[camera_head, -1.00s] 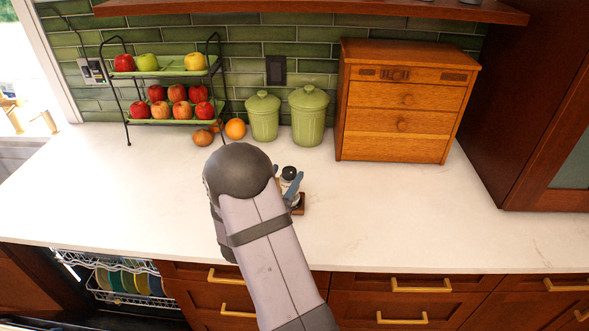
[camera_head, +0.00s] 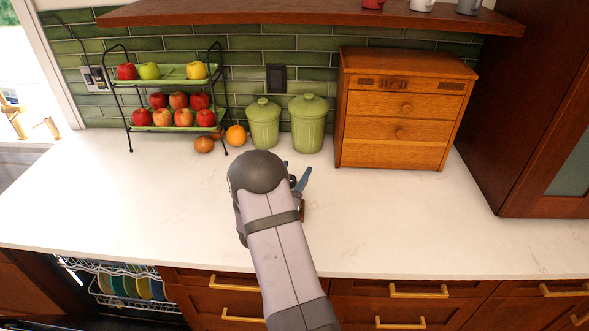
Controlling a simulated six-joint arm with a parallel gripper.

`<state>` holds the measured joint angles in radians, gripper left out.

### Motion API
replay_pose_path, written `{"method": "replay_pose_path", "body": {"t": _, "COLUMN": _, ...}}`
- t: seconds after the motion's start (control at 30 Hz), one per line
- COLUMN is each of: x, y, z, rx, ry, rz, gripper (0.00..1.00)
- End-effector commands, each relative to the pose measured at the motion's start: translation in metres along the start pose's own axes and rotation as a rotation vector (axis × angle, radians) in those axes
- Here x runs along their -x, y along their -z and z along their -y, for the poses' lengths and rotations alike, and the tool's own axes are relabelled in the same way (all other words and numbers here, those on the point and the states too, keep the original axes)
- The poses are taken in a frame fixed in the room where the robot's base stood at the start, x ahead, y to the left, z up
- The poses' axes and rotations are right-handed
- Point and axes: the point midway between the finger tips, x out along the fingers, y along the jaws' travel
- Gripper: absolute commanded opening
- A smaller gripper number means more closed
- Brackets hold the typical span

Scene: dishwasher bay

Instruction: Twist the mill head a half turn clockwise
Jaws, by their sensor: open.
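The mill (camera_head: 292,181) stands on the counter just right of my arm's dark rounded joint. Only a small dark part of what seems to be its head shows; my arm hides most of it. My gripper (camera_head: 303,181) is at the mill, with one blue-grey finger visible on its right side, angled up and outward. The other finger is hidden behind my arm. The jaws are open, and I cannot tell whether they touch the mill. A small brown wooden piece (camera_head: 302,212) shows low beside my arm, mostly covered.
Two green lidded canisters (camera_head: 264,126) stand behind, with a wooden drawer box (camera_head: 403,106) to their right. A two-tier fruit rack (camera_head: 168,97) and an orange (camera_head: 236,135) are at the back left. An open dishwasher rack (camera_head: 125,289) is at lower left. The counter (camera_head: 420,225) right is clear.

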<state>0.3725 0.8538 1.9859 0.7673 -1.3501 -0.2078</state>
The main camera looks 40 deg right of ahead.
Motion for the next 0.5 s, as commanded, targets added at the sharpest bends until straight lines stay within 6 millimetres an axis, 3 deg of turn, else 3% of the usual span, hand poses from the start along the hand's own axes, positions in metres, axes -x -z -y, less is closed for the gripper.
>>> {"method": "replay_pose_path", "body": {"t": 0.3, "x": -0.0029, "y": -0.0002, "z": 0.0000, "rx": 0.000, "ry": 0.001, "rz": 0.000, "gripper": 0.51}}
{"method": "replay_pose_path", "body": {"t": 0.5, "x": -0.0027, "y": -0.0001, "z": 0.0000, "rx": 0.000, "ry": 0.000, "rz": 0.000, "gripper": 0.09}}
